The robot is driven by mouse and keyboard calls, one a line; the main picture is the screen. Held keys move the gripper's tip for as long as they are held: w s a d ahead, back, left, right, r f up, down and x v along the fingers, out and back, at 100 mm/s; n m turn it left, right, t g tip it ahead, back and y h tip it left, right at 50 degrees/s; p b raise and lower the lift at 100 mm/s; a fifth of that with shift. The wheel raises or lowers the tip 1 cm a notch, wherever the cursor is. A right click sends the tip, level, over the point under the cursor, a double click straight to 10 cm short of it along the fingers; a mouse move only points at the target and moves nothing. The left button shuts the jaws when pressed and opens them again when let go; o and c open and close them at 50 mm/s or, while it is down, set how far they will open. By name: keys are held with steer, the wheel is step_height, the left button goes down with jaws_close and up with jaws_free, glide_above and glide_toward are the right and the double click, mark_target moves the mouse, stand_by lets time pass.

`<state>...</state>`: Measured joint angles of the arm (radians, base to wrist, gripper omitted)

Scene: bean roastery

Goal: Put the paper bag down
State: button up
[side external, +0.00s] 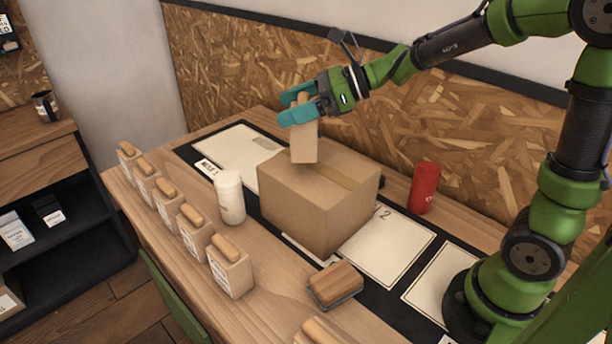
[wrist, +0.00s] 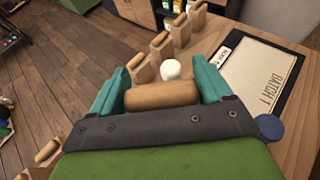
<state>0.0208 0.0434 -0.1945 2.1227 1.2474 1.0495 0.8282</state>
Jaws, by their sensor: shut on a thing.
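My gripper (side external: 301,108) is shut on the paper bag (side external: 304,148), a tan bag with a rounded wooden-looking top. In the wrist view the bag's rounded top (wrist: 162,95) sits between the two teal fingers of my gripper (wrist: 160,88). In the side view the bag hangs upright above or just behind the cardboard box (side external: 310,205); I cannot tell whether it touches the box. A sheet lettered "Batch 1" (wrist: 262,85) lies on the table in the wrist view, and it also shows behind the box in the side view (side external: 232,150).
Several similar bags stand in a row along the table's left edge, one being the near bag (side external: 230,268). A white cylinder (side external: 230,197), a red cylinder (side external: 424,188) and a wooden block brush (side external: 335,285) surround the box. A sheet marked 2 (side external: 392,248) lies clear right of it.

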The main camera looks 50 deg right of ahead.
steer(key=shift+w+a+f, duration=0.1)
steer(key=shift+w+f, duration=0.45)
steer(key=shift+f, duration=0.35)
steer(key=shift+w+a+f, duration=0.1)
steer(key=shift+w+f, duration=0.45)
steer(key=shift+f, duration=0.35)
steer(key=shift+f, duration=0.1)
steer(key=o, duration=1.4)
steer(key=shift+f, duration=0.1)
